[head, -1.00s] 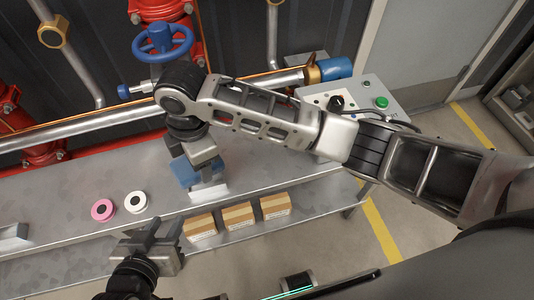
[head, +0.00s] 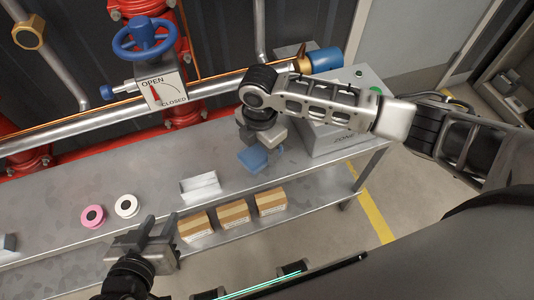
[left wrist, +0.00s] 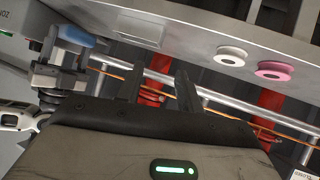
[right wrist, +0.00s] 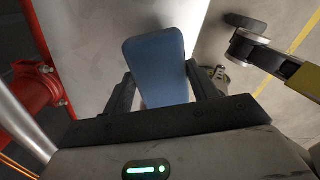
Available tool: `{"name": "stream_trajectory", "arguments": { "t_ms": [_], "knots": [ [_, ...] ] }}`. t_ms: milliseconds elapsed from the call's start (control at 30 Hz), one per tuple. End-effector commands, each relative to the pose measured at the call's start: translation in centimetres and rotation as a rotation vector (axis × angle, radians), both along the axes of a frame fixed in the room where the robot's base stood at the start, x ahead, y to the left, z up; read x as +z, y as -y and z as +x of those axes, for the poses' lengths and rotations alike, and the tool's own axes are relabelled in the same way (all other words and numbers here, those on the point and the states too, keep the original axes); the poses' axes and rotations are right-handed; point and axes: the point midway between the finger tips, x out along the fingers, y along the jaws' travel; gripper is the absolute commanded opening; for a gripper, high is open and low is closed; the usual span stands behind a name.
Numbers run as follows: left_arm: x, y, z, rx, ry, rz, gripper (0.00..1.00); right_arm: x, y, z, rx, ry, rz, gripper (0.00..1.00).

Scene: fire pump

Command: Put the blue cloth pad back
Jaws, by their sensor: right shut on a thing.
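The blue cloth pad (head: 252,158) is held in my right gripper (head: 258,143), near the right part of the metal bench. In the right wrist view the pad (right wrist: 155,68) is between the two fingers and sticks out beyond them. It also shows in the left wrist view (left wrist: 76,36). Whether the pad touches the bench is unclear. A pale metal holder (head: 200,187) lies on the bench to the left of the pad. My left gripper (head: 158,228) is open and empty at the bench's front, left of the boxes.
A white roll (head: 127,206) and a pink roll (head: 92,216) lie on the bench (head: 60,195) at left. Several cardboard boxes (head: 233,214) sit on the lower shelf. A grey control box (head: 345,130) stands right of my right gripper. Red piping and a blue handwheel (head: 146,35) are behind.

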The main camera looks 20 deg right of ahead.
Motion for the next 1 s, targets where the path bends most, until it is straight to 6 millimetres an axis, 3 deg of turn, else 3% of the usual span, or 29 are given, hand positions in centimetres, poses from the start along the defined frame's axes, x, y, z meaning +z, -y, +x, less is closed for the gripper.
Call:
{"name": "stream_trajectory", "arguments": {
  "t_ms": [133,300,567,600,667,1000],
  "knots": [
    [-0.1,0.0,0.1,0.001,0.004,-0.005,0.36,-2.1,1.8,0.2,-0.005,-0.003,-0.006,0.4],
    [-0.1,0.1,0.2,0.003,0.011,-0.016,0.36,-4.5,1.5,0.1,0.0,-0.001,-0.003,0.4],
    [0.3,0.1,0.4,0.003,0.019,-0.018,0.36,-4.9,1.5,0.1,0.0,0.0,-0.003,0.4],
    [0.3,0.1,0.4,0.004,0.019,-0.017,0.36,-4.9,1.5,0.1,0.0,-0.001,-0.004,0.67],
    [0.3,0.1,0.3,0.004,0.018,-0.017,0.36,-4.9,1.5,0.1,0.0,-0.001,-0.004,0.8],
    [0.2,0.1,0.3,0.005,0.013,-0.015,0.36,-4.4,1.5,0.2,0.0,0.001,-0.002,0.8]
  ]
}}
